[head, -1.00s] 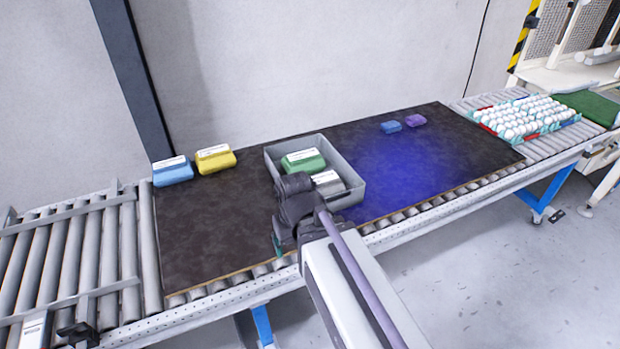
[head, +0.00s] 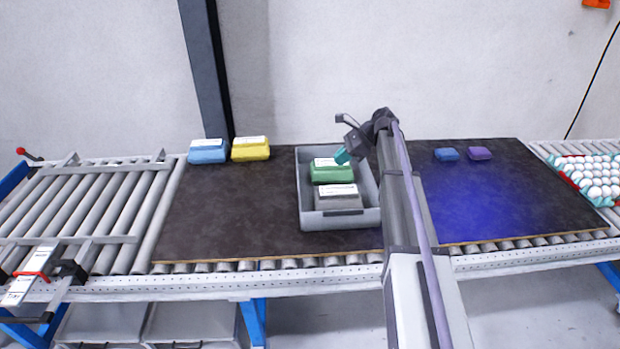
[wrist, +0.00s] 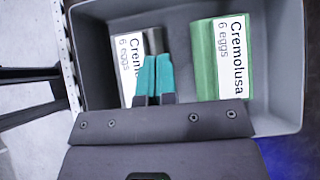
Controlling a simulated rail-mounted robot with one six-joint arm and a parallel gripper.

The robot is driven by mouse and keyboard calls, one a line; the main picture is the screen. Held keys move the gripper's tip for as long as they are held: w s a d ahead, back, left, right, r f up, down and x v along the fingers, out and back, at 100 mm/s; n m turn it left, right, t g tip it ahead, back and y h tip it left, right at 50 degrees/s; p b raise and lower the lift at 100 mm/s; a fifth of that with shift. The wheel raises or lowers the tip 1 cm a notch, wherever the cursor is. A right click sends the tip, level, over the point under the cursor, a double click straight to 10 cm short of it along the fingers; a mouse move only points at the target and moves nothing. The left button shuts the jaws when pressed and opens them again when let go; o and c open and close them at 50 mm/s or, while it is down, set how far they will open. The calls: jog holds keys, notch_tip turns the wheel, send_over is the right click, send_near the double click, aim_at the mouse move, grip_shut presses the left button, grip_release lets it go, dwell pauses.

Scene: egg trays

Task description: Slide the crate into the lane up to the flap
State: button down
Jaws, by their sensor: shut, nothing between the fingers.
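The grey crate (head: 308,218) stands on the dark mat right of the roller lane (head: 75,205), apart from it. It holds a green egg carton (head: 330,174) at the back and a grey egg carton (head: 338,203) in front; both also show in the wrist view, green (wrist: 203,70) and grey (wrist: 130,45). My gripper (head: 342,156) is over the crate's back part, by the green carton, its teal fingers shut and empty. In the wrist view the fingers (wrist: 153,78) overlap the grey carton's edge; contact cannot be told. I cannot clearly make out the flap.
Metal guide rails (head: 120,238) border the lane. A blue carton (head: 208,152) and a yellow carton (head: 251,149) stand at the mat's back left. Small blue (head: 446,154) and purple (head: 480,153) blocks lie at the right, before an egg tray (head: 600,178).

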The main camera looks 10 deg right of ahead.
jog(key=b+x, duration=0.2)
jog(key=x, duration=0.1)
jog(key=b+x, duration=0.5)
jog(key=x, duration=0.2)
jog(key=shift+d+f, duration=0.3)
jog(key=shift+d, duration=0.05)
jog(key=a, duration=0.3)
jog(key=shift+w+a+r, duration=0.25)
jog(key=shift+a+r, duration=0.05)
jog(key=shift+a, duration=0.4)
jog(key=shift+w, duration=0.1)
